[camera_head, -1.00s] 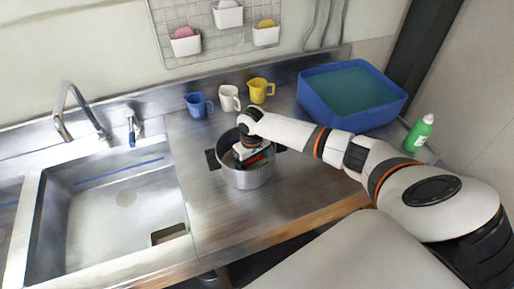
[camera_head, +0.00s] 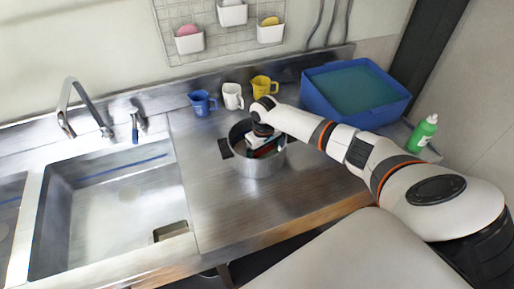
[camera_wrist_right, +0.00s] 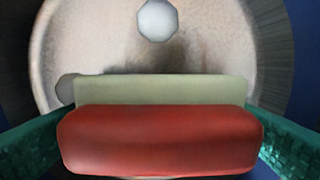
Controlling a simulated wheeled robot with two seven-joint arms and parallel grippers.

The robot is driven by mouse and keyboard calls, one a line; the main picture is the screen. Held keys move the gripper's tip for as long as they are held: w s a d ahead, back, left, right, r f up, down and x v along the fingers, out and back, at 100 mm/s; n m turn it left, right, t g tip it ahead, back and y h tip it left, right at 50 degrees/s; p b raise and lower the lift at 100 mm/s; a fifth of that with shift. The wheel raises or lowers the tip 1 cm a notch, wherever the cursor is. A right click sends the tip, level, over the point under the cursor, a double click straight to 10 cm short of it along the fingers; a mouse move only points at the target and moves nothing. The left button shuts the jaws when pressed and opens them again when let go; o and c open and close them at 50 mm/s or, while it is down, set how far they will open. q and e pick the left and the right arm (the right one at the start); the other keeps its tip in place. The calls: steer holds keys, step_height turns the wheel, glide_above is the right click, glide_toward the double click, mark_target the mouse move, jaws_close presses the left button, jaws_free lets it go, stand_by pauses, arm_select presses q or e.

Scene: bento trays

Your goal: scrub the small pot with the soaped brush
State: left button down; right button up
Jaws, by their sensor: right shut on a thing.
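The small steel pot (camera_head: 257,169) stands upright on the steel counter, right of the sink, with a dark handle at its left. My right gripper (camera_head: 266,147) reaches down inside the pot. It is shut on the brush, whose red body (camera_wrist_right: 160,140) lies between the teal fingers in the right wrist view. A pale strip of the brush shows just beyond the red body, over the stained, beige pot bottom (camera_wrist_right: 90,45). Whether the bristles touch the bottom is hidden. My left gripper is out of view.
Blue (camera_head: 202,102), white (camera_head: 232,96) and yellow (camera_head: 264,87) cups stand behind the pot. A blue tub of water (camera_head: 393,113) is at the back right, a green bottle (camera_head: 423,133) at the right. The sink (camera_head: 130,200) lies left. Counter in front is clear.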

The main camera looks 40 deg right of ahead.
steer(key=shift+r+p, duration=0.1)
steer(key=shift+p, duration=0.3)
steer(key=shift+w+a+p, duration=0.25)
steer(key=shift+w+a, duration=0.05)
steer(key=shift+a, duration=0.6)
steer(key=shift+w+a+p, duration=0.2)
steer(key=shift+w+a, duration=0.1)
steer(key=shift+a, duration=0.6)
step_height(320, 180, up, 6)
steer(key=p, duration=0.6)
steer(key=shift+p, duration=0.35)
steer(key=shift+r+p, duration=0.8)
steer(key=shift+p, duration=0.15)
steer(key=shift+r, duration=0.7)
